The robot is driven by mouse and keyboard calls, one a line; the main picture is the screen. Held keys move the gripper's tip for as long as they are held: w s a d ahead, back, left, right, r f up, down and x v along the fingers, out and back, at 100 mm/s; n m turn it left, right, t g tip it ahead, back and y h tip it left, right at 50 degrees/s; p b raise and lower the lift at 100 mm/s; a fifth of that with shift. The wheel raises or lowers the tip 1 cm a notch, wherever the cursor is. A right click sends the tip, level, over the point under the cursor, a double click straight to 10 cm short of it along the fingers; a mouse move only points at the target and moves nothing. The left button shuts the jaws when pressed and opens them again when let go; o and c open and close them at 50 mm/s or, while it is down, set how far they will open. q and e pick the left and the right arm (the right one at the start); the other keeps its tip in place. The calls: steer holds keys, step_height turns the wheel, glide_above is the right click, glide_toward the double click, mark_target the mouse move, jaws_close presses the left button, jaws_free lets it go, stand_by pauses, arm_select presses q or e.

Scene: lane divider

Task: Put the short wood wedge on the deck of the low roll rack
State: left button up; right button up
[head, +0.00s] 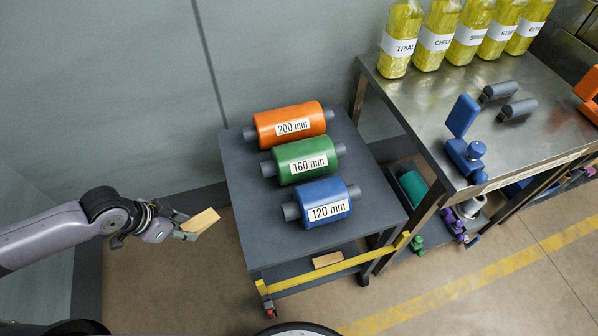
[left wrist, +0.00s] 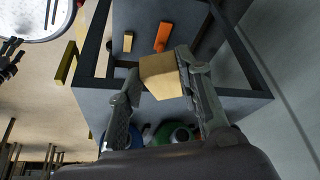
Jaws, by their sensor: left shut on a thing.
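My left gripper (head: 184,226) is shut on a pale wood wedge (head: 205,221), held in the air left of the low roll rack (head: 245,215). The held wedge (left wrist: 160,77) also shows between the fingers in the left wrist view. The rack's dark grey deck carries an orange 200 mm roll (head: 291,125), a green 160 mm roll (head: 303,158) and a blue 120 mm roll (head: 324,202). A second wood piece (head: 328,259) lies on the rack's lower shelf. I cannot tell from size alone which is shorter.
A yellow bar (head: 335,272) runs along the rack's front. A steel table (head: 420,105) at right holds several yellow bottles (head: 400,38), a blue clamp-like tool (head: 464,150) and grey cylinders (head: 518,109). An orange piece (left wrist: 163,37) shows in the left wrist view. The deck's front left is bare.

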arm_select(q)
steer(key=shift+m, duration=0.4)
steer(key=w+d, duration=0.7)
steer(key=w, duration=0.1)
steer(key=w+d+f, duration=0.1)
steer(key=w+d, duration=0.3)
steer(key=shift+w+d+f, duration=0.1)
steer(key=shift+d, duration=0.25)
steer(key=shift+a+f, duration=0.1)
steer(key=shift+f, duration=0.5)
steer(key=shift+a+f, duration=0.1)
steer(key=shift+f, duration=0.05)
steer(key=o, duration=1)
steer(key=shift+f, duration=0.1)
